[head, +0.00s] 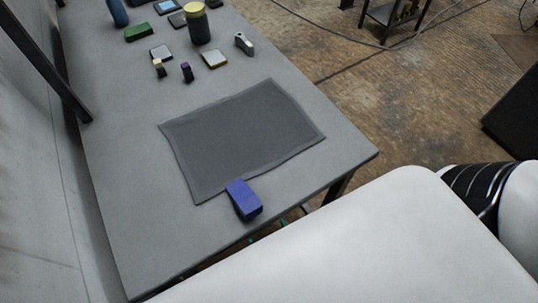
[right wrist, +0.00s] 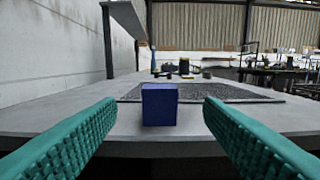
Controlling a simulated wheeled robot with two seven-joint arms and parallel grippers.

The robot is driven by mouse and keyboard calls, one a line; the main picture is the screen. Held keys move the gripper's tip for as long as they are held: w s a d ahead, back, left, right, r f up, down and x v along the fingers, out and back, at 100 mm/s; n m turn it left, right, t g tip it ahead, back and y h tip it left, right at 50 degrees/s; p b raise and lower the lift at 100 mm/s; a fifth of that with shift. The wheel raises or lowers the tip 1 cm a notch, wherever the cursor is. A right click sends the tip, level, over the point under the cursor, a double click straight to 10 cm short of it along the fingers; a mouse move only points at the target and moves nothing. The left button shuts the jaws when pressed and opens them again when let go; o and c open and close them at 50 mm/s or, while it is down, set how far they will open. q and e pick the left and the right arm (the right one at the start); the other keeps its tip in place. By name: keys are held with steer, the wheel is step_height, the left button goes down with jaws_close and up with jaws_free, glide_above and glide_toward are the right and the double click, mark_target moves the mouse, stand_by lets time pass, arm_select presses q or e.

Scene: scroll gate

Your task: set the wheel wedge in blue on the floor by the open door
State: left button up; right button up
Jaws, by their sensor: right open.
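In the head view only small green bits of this gripper show beyond the table edge; my white arm hides the rest. My left gripper is in neither view. I cannot make out the open door.
The dark mat (head: 245,130) lies flat on the table (head: 120,190). A dark yellow-lidded jar (head: 199,25), a green block (head: 138,32) and several small items stand at the far end. A pale wall runs along the left. Brown floor (head: 330,100) is open to the right.

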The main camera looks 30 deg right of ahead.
steer(key=shift+s, duration=0.2)
step_height(320, 180, down, 14)
steer(key=a+n+g+y, duration=0.2)
steer(key=g, duration=0.2)
steer(key=s+d+f+g, duration=0.2)
steer(key=f, duration=0.6)
steer(key=s+d+f+g, duration=0.2)
steer(key=f+g, duration=0.1)
steer(key=f, duration=0.5)
steer(key=s+d+f+n+g, duration=0.1)
steer(key=s+d+f+g, duration=0.1)
steer(key=f, duration=0.6)
steer(key=shift+s+d+g, duration=0.15)
steer(key=shift+s+g, duration=0.15)
steer(key=shift+g, duration=0.3)
steer(key=shift+o, duration=0.4)
steer(key=s+d+f+g+h, duration=0.2)
steer(key=s+d+f+g, duration=0.2)
steer(key=d+f, duration=0.3)
steer(key=shift+s+d+f+m+g, duration=0.35)
steer(key=shift+s+d, duration=0.2)
steer(key=shift+s, duration=0.35)
steer(key=shift+s+d+f+g+h, duration=0.1)
steer(key=shift+s+d+g+h, duration=0.15)
steer(key=shift+s+h, duration=0.05)
steer(key=shift+w, duration=0.1)
